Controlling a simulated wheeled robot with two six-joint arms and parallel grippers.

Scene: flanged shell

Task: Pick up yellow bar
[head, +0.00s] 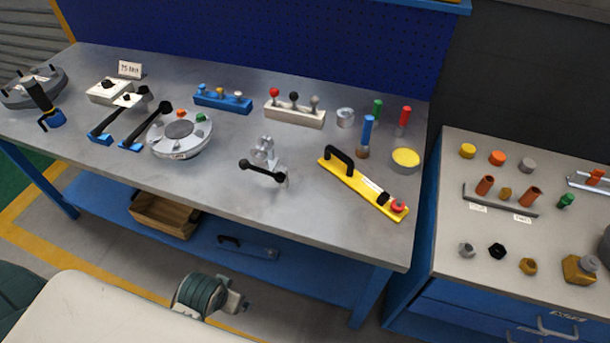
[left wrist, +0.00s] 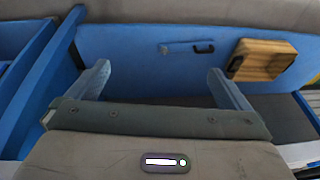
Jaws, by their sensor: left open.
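The yellow bar (head: 352,184) lies on the right front part of the metal workbench in the head view. It is long and flat and runs diagonally, with a black arched handle at its upper left end. A white label sits along its middle, and a black piece and a red knob are at its lower right end. My left gripper (left wrist: 158,68) is open and empty in the left wrist view, facing the blue lower shelf. The bar does not show in that view. My right gripper is not in view.
A clamp with a black lever (head: 263,170) stands left of the bar on the workbench (head: 225,190). A yellow-topped disc (head: 405,160) and a blue-handled piece (head: 366,135) are behind it. A wooden crate (head: 165,213) is on the lower shelf. A side cabinet (head: 450,240) holds small parts.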

